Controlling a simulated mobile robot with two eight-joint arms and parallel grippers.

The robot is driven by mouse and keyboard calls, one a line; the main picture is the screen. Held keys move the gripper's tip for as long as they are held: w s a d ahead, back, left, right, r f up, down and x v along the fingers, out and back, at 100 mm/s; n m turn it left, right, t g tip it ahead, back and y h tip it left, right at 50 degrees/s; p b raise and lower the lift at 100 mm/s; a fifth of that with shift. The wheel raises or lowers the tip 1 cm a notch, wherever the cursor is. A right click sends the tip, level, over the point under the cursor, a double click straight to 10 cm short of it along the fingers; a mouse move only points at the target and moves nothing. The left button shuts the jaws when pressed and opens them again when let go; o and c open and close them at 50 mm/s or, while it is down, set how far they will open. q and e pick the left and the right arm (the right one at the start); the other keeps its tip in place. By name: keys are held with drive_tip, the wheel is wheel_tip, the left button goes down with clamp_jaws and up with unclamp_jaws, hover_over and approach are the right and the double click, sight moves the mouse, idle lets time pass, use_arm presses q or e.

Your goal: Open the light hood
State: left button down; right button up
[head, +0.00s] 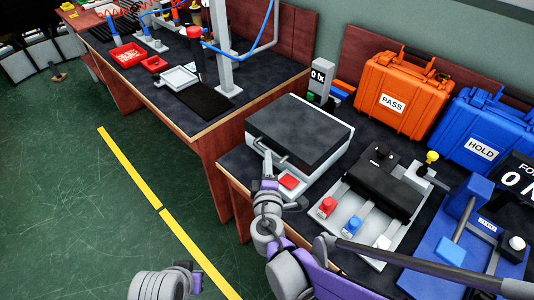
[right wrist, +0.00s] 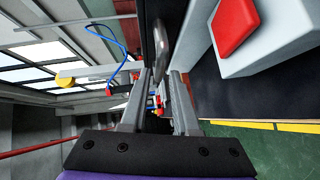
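The light hood (head: 305,128) is a grey box with a flat dark lid, lying shut on the bench. A metal bar handle (head: 297,165) runs along its front edge, and it also shows in the right wrist view (right wrist: 163,40). A red square button (head: 289,182) sits on the front, also large in the right wrist view (right wrist: 236,26). My right gripper (head: 267,157) is at the left end of the handle. In the right wrist view its fingers (right wrist: 160,78) are apart, with the handle just ahead of their tips. Contact cannot be told.
Right of the hood stands a fixture (head: 382,185) with red and blue knobs, then a blue press (head: 465,225). An orange PASS case (head: 401,82) and a blue HOLD case (head: 485,130) stand behind. Another bench (head: 235,105) is at left. Green floor is clear.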

drive_tip(key=shift+w+f, duration=0.15)
drive_tip(key=shift+w, duration=1)
drive_tip(key=shift+w+f, duration=0.15)
drive_tip(key=shift+w, duration=1)
clamp_jaws()
